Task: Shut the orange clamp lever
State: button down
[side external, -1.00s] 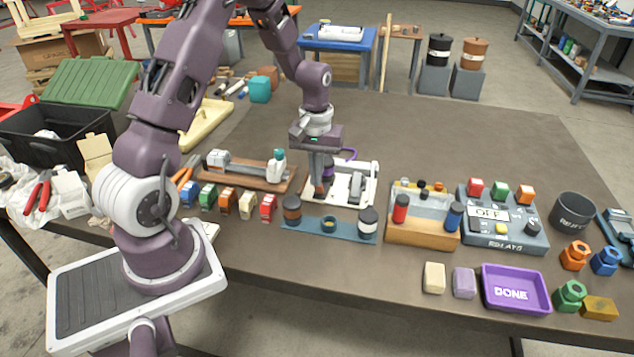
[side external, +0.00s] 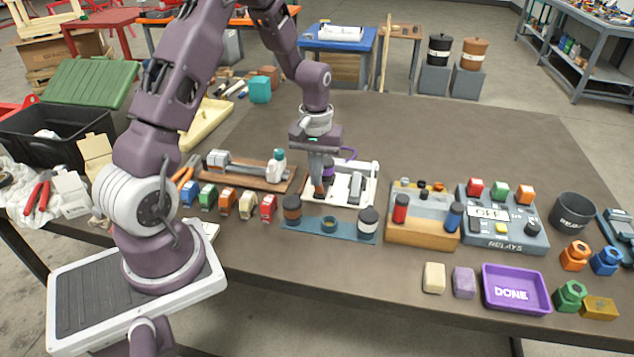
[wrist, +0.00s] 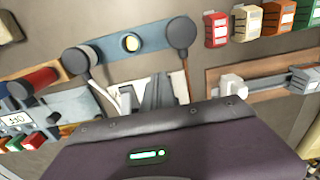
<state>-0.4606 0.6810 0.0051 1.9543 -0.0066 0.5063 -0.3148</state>
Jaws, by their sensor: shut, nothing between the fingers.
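A white base plate (side external: 371,173) lies mid-table with a grey and white upright fixture (side external: 355,187) on it. A narrow reddish-brown piece (side external: 319,190), possibly the orange clamp lever, shows at the plate's left side, right below my fingers. A thin brown bar (wrist: 186,90) shows beside the fingers in the wrist view; I cannot tell if it is the same part. My gripper (side external: 317,178) points down over the plate's left part, shut and empty. It also shows in the wrist view (wrist: 165,90). Whether the fingers touch the lever is hidden.
A blue strip (side external: 345,231) with two capped pieces and a ring lies in front of the plate. A wooden board with a slide (side external: 245,172) is to the left, and a wooden tray (side external: 420,232) is to the right.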

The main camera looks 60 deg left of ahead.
jog(key=shift+f, duration=0.1)
jog(key=shift+s+f, duration=0.15)
jog(key=shift+f, duration=0.55)
jog(key=shift+s+f, duration=0.15)
jog(key=shift+f, duration=0.5)
jog(key=shift+a, duration=0.15)
jog(key=shift+w+a+f, duration=0.15)
jog(key=shift+w+a, duration=2.45)
jog(key=shift+a, duration=0.05)
notch_tip(320, 180, up, 2)
jog(key=shift+r, duration=0.2)
jog(key=shift+w+r, duration=0.1)
jog(key=shift+r, duration=0.2)
jog(key=shift+d+r, duration=0.2)
jog(key=shift+r, duration=0.6)
jog(key=shift+d+r, duration=0.2)
jog(key=shift+r, duration=0.6)
